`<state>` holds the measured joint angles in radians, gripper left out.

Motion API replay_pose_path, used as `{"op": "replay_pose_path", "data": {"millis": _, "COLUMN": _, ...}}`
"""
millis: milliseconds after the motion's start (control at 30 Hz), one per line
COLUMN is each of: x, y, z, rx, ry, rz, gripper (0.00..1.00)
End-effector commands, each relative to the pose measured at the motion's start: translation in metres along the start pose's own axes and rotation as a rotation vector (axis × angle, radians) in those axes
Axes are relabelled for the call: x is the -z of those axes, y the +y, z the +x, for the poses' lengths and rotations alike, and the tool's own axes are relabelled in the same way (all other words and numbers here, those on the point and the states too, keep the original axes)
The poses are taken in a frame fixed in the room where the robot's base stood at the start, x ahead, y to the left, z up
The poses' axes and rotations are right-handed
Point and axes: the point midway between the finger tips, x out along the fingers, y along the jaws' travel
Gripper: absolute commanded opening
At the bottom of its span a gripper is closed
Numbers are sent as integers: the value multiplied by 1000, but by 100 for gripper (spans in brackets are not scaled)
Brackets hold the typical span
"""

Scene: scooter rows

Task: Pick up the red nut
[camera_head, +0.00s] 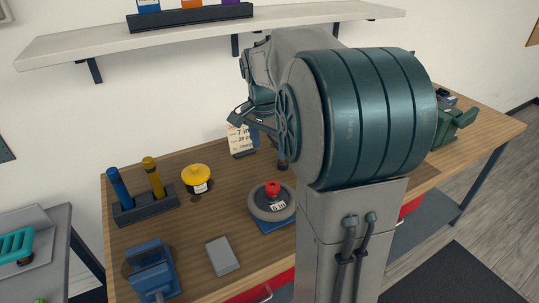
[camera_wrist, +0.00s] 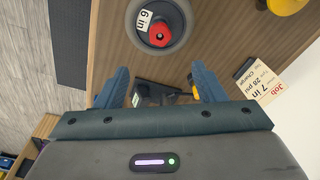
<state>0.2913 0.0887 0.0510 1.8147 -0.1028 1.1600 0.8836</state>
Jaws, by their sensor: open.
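The red nut (camera_head: 272,188) sits at the centre of a small grey wheel labelled "6 in" (camera_head: 258,206), which rests on a blue base (camera_head: 273,227) on the wooden bench. In the wrist view the red nut (camera_wrist: 160,35) shows at the top middle, on the same wheel (camera_wrist: 180,12), beyond the fingertips. My gripper (camera_wrist: 158,69) is open, its two blue fingers apart, and the nut is not between them. In the head view my arm hides much of the gripper, which is above the bench behind the wheel.
A job card (camera_head: 240,140) reading "7 in" stands at the back. A yellow pot (camera_head: 196,178), a rack (camera_head: 146,205) with blue and yellow tools, a blue vise (camera_head: 152,268) and a grey block (camera_head: 222,256) are left of the wheel. A shelf (camera_head: 200,29) hangs above.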

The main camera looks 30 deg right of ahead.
Motion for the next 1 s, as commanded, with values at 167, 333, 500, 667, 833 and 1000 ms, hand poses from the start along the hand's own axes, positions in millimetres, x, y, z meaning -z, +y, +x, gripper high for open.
{"op": "replay_pose_path", "data": {"millis": 167, "x": -3, "y": 1, "z": 16, "rx": -15, "ry": 1, "rz": 136, "gripper": 63}}
{"op": "replay_pose_path", "data": {"millis": 333, "x": -4, "y": 3, "z": 17, "rx": -28, "ry": 1, "rz": 237, "gripper": 63}}
{"op": "replay_pose_path", "data": {"millis": 500, "x": -4, "y": 4, "z": 35, "rx": -35, "ry": -2, "rz": 255, "gripper": 63}}
{"op": "replay_pose_path", "data": {"millis": 667, "x": -4, "y": 5, "z": 68, "rx": -35, "ry": -2, "rz": 253, "gripper": 63}}
{"op": "replay_pose_path", "data": {"millis": 833, "x": -4, "y": 5, "z": 92, "rx": -33, "ry": -1, "rz": 252, "gripper": 63}}
{"op": "replay_pose_path", "data": {"millis": 1000, "x": -4, "y": 5, "z": 103, "rx": -33, "ry": 0, "rz": 252, "gripper": 63}}
